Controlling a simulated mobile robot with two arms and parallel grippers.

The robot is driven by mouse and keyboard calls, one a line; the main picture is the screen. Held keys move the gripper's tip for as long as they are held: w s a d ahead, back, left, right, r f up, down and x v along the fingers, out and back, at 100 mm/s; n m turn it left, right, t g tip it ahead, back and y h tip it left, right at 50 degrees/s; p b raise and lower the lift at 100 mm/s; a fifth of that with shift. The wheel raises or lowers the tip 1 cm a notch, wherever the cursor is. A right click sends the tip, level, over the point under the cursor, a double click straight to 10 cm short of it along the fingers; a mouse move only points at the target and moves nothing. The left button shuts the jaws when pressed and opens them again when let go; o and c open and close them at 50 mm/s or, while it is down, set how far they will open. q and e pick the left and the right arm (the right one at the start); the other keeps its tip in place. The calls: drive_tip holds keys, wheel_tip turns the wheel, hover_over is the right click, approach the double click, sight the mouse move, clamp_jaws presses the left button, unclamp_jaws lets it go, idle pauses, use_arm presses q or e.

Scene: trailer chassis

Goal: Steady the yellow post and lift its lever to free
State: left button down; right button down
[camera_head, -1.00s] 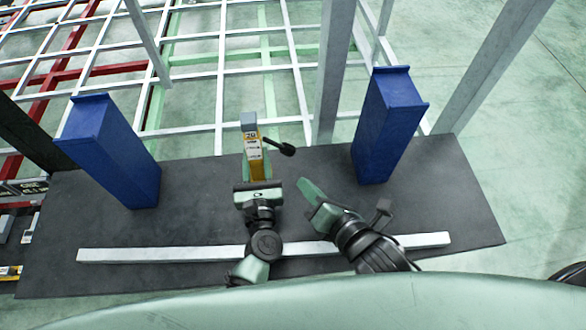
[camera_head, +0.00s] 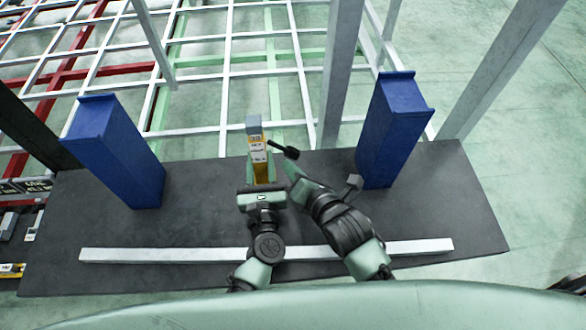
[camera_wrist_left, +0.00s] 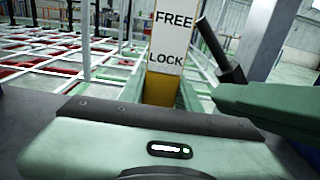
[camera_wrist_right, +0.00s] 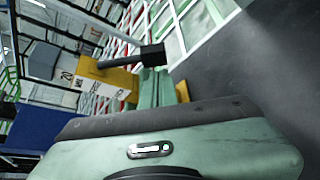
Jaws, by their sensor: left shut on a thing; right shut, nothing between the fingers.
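The yellow post (camera_head: 260,168) stands upright on the dark table, with a white label and a grey cap. In the left wrist view its label (camera_wrist_left: 169,35) reads FREE above LOCK. Its dark lever (camera_head: 284,149) sticks out to the right, and shows in the left wrist view (camera_wrist_left: 219,50) and right wrist view (camera_wrist_right: 131,59). My left gripper (camera_head: 260,178) is shut on the post's lower part; its fingertips are partly hidden. My right gripper (camera_head: 292,168) is shut and empty, just right of the post and below the lever's knob, apparently not touching it.
Two blue blocks stand on the dark table (camera_head: 215,215), one left (camera_head: 118,150) and one right (camera_head: 392,130). A white bar (camera_head: 160,254) lies along the near side, beneath my arms. The white chassis frame (camera_head: 225,72) stands behind the table.

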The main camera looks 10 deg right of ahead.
drive_tip(key=shift+d+r+n+h, duration=0.3)
drive_tip(key=shift+r+n, duration=0.05)
drive_tip(key=shift+n, duration=0.15)
idle(0.3)
drive_tip(key=shift+w+d+r+n+g+h, duration=0.1)
drive_tip(key=shift+d+r+n+g+h, duration=0.2)
drive_tip(key=shift+d+r+n+h, duration=0.5)
drive_tip(key=shift+r+n+h, duration=0.3)
drive_tip(key=shift+r, duration=0.1)
wheel_tip(320, 180, up, 6)
drive_tip(key=n+h, duration=0.3)
drive_tip(key=h, duration=0.1)
hover_over(297, 154)
drive_tip(key=s, duration=0.3)
drive_tip(key=shift+s+d+r, duration=0.1)
drive_tip(key=shift+d+r, duration=0.1)
drive_tip(key=shift+d, duration=0.1)
drive_tip(key=shift+r, duration=0.15)
